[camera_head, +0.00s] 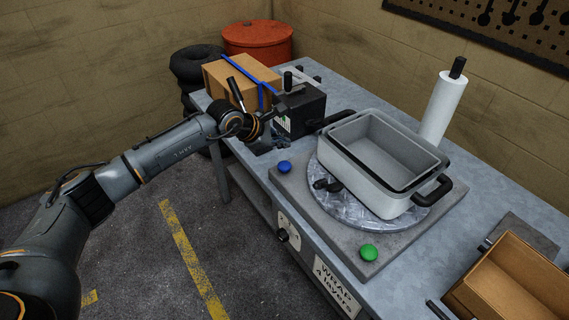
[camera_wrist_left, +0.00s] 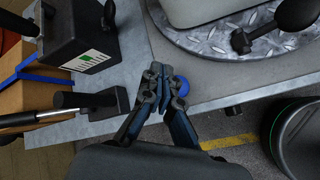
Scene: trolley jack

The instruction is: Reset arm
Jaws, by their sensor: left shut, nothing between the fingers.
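My left arm reaches in from the left in the head view. Its gripper (camera_head: 272,112) is by the near edge of the workbench, close to a dark box with a label (camera_head: 298,112). In the left wrist view the fingers (camera_wrist_left: 160,86) are together and hold nothing. The blue button (camera_wrist_left: 183,87) shows right beside the fingertips there; I cannot tell the gap in depth. In the head view the blue button (camera_head: 284,167) sits on the plate's left corner, clear of the gripper. My right gripper is not in view.
A grey tub with black handles (camera_head: 365,181) stands on a round metal turntable (camera_head: 394,224). A green button (camera_head: 368,252) is at the plate's front. A cardboard box (camera_head: 240,77), a white roll (camera_head: 443,105) and an open brown box (camera_head: 500,282) are also on the bench.

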